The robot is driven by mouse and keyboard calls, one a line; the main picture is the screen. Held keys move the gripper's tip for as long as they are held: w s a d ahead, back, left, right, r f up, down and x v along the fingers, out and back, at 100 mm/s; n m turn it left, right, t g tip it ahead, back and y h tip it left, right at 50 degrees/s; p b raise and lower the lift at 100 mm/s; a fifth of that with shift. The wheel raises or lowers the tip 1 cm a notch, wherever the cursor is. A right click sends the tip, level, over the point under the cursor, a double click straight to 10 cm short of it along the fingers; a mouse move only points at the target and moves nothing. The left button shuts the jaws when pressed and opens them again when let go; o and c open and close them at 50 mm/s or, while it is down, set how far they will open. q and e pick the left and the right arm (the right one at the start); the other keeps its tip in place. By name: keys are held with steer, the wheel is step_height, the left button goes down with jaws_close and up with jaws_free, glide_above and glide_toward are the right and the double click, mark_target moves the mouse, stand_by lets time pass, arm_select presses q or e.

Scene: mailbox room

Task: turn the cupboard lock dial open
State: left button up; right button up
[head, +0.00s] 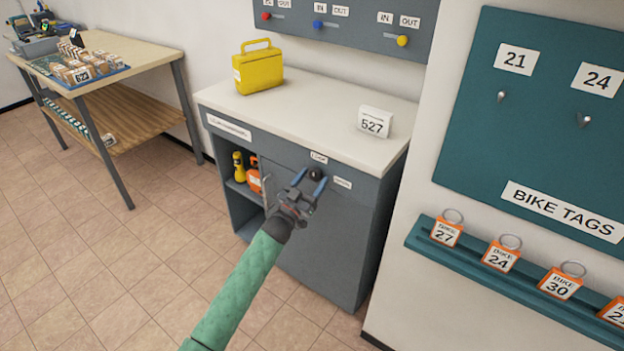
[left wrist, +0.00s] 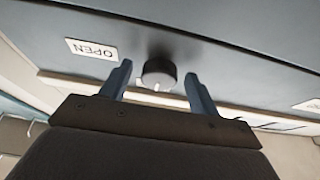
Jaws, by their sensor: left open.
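The lock dial (head: 315,173) is a small dark round knob high on the front of the grey cupboard (head: 320,235). A small label (head: 319,157) sits above the dial and another (head: 342,183) to its right. In the left wrist view the dial (left wrist: 159,73) is black with a pale mark, and an OPEN label (left wrist: 91,49) is beside it. My left gripper (head: 309,184) is open, with its blue fingers on either side of the dial. In the left wrist view a gap shows between each finger and the dial. My right gripper is not in view.
The cupboard's white top (head: 310,115) holds a yellow box (head: 258,72) and a 527 sign (head: 374,122). An open shelf at left holds a yellow torch (head: 239,167) and an orange item (head: 253,178). A tag rail (head: 480,262) juts out at right. The floor at left is clear.

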arm_select(q)
steer(key=c, duration=1)
steer(key=shift+o, duration=0.2)
